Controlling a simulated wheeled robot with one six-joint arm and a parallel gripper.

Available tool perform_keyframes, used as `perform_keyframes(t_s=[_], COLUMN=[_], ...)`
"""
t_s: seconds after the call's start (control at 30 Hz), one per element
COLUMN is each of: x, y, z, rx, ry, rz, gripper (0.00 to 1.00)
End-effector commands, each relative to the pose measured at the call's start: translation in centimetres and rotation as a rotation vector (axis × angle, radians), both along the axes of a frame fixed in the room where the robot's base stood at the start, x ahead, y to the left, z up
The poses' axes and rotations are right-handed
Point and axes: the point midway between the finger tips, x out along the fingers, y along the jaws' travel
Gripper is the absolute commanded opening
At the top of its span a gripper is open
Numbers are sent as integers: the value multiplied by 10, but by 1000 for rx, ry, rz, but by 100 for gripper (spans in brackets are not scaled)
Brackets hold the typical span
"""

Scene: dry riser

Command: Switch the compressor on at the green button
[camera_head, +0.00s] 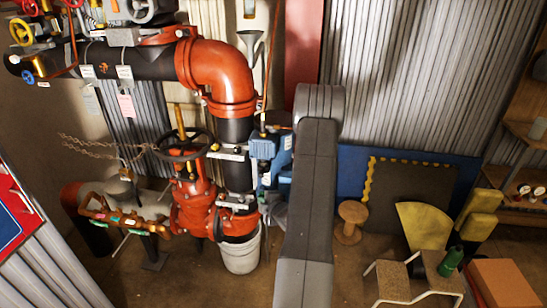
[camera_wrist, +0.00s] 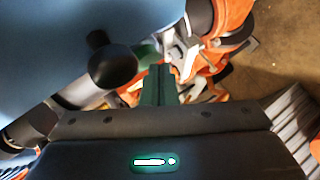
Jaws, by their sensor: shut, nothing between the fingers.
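My gripper (camera_wrist: 160,70) shows in the wrist view with its two dark green fingers shut together and nothing held. A large smooth blue body (camera_wrist: 70,28) fills the upper left there, probably the compressor. A round black knob (camera_wrist: 112,66) stands out from it, just left of the fingers. A small green patch (camera_wrist: 146,50), possibly the green button, shows just beyond the fingertips and is partly hidden by them; I cannot tell whether they touch. In the head view a blue unit (camera_head: 264,147) sits beside the pipe, partly behind my arm. My gripper is hidden there.
An orange elbow pipe (camera_head: 222,75) and valve with a black handwheel (camera_head: 183,145) stand left of the blue unit. A white bucket (camera_head: 241,252) is below. Some floor between is clear.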

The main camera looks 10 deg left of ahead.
Motion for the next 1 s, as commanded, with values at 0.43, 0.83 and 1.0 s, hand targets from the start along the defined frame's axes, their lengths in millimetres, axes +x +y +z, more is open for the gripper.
perform_keyframes(t_s=[0.43,0.83,1.0], x=[8,-1,-1], y=[0,0,0], z=[0,0,0], rx=[-1,0,0], ry=[-1,-1,-1], rz=[0,0,0], gripper=[0,0,0])
